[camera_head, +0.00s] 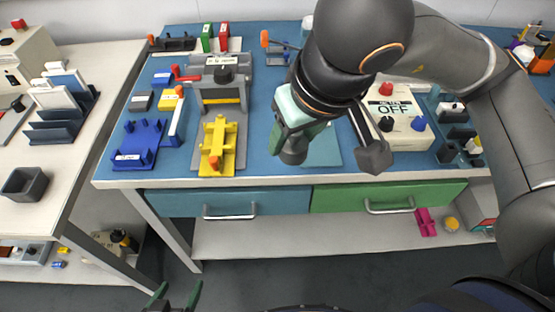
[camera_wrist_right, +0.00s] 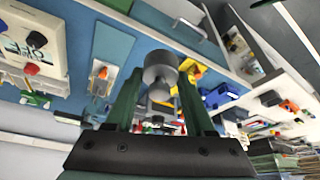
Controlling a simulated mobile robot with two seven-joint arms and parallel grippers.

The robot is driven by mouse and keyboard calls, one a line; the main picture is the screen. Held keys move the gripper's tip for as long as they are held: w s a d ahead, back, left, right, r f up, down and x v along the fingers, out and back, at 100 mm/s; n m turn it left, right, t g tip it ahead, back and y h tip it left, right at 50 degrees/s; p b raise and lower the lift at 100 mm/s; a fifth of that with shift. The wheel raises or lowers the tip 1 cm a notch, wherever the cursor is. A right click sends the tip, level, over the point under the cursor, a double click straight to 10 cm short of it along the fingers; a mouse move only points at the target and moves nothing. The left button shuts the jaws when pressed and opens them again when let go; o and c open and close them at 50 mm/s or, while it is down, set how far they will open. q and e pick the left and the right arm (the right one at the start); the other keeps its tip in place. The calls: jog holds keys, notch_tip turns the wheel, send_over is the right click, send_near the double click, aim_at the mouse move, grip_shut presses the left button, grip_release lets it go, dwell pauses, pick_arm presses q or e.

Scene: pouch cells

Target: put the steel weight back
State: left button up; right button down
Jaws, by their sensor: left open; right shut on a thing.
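The steel weight (camera_wrist_right: 160,68) is a short grey cylinder with a narrower knob, held between the green fingers of my right gripper (camera_wrist_right: 160,88) in the right wrist view. In the head view the weight (camera_head: 293,152) hangs below the teal wrist body, above the front part of the blue bench mat (camera_head: 260,165). My right arm hides part of the bench behind it. My left gripper (camera_head: 175,297) shows at the bottom left edge of the head view, open and empty, in front of the bench and below its top.
A yellow fixture (camera_head: 217,147), a blue tray (camera_head: 140,140) and a grey press (camera_head: 221,90) stand left of the weight. A meter reading OFF (camera_head: 398,122) stands to its right. Drawers (camera_head: 230,203) run below the bench front. A white side table (camera_head: 40,190) stands left.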

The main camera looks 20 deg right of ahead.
jog(key=shift+s+a+f+n+b, duration=0.3)
jog(key=shift+a+f, duration=0.05)
jog(key=shift+f, duration=0.25)
jog(key=w+f, duration=0.3)
jog(key=w, duration=0.1)
jog(key=w+d+f, duration=0.1)
jog(key=w+f, duration=0.1)
jog(key=w, duration=0.2)
jog(key=w+f+b, duration=0.1)
jog(key=w+f, duration=0.2)
jog(key=w, duration=0.1)
jog(key=shift+w+d+f, duration=0.3)
jog(key=shift+w+f, duration=0.15)
jog(key=shift+f, duration=0.05)
jog(key=shift+s+x, duration=0.15)
jog(key=shift+x, duration=0.8)
jog(key=shift+s+x, duration=0.15)
jog(key=shift+x, duration=0.8)
jog(key=shift+d+f, duration=0.1)
jog(key=shift+f, duration=0.15)
jog(key=shift+f+b, duration=0.15)
jog(key=shift+b, duration=0.3)
jog(key=shift+c, duration=1.3)
grip_release()
